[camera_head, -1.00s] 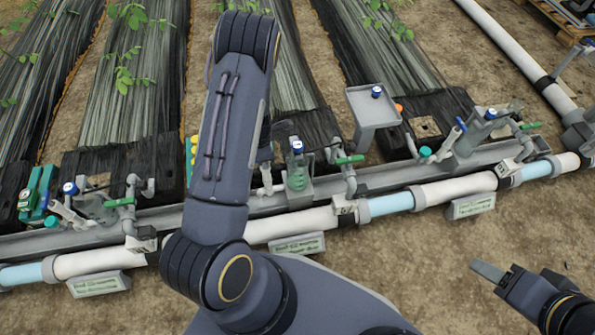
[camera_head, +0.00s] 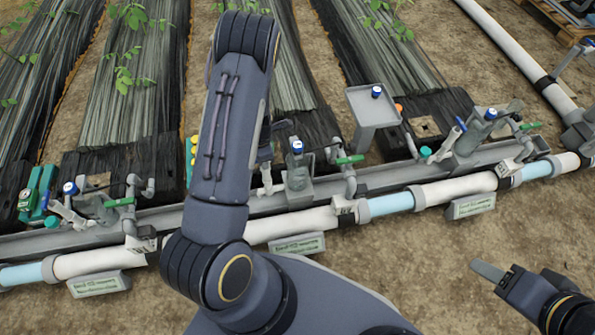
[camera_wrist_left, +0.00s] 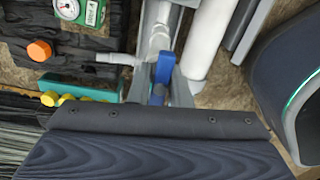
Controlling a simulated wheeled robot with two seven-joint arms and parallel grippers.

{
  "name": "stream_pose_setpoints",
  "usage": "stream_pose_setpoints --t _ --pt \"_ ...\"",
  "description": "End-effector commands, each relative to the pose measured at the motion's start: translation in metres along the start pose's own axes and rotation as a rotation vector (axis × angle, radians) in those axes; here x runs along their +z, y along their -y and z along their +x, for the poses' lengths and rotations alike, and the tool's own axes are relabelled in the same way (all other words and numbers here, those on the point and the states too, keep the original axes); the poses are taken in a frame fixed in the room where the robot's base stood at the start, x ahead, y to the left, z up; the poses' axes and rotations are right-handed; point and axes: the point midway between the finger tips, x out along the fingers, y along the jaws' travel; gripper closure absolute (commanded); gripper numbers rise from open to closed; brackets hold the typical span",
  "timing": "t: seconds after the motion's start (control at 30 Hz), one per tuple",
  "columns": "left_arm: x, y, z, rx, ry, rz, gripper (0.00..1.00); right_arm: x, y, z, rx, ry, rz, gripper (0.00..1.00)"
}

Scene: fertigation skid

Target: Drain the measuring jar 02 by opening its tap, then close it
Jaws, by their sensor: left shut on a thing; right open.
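The measuring jar 02 (camera_head: 298,176) stands upright in the middle of the grey channel, under a blue cap (camera_head: 297,146). It now looks clear grey, with no green liquid visible in it. My left gripper (camera_head: 267,152) is just left of the jar, mostly hidden behind my own forearm in the head view. In the left wrist view a blue tap handle (camera_wrist_left: 163,68) shows beyond the dark gripper body (camera_wrist_left: 155,120). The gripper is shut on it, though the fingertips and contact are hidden. My right gripper (camera_head: 490,272) is open and empty over bare soil at lower right.
Similar jar stations stand left (camera_head: 100,208) and right (camera_head: 468,140) along the channel. A grey tray stand (camera_head: 374,112) is behind the jar. A white pipe (camera_head: 440,190) runs in front, with signs below it. Soil at lower right is free.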

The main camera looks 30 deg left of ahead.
Motion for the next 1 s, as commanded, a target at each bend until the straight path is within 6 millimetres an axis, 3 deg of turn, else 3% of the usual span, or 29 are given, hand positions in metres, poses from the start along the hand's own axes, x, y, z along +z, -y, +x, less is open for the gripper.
stream_pose_setpoints --t 0.57,0.67,1.0 --pt "0.001 0.002 0.001 -0.004 0.001 0.041 1.0 0.0 0.0 0.001 0.0 0.0 0.0 0.48" --pt "0.001 0.002 0.002 -0.004 0.002 0.215 1.0 0.001 -0.001 0.003 0.0 0.0 0.0 0.48" --pt "0.0 0.001 0.002 -0.002 0.003 1.062 1.0 0.006 -0.005 0.011 0.0 0.0 0.0 0.48"
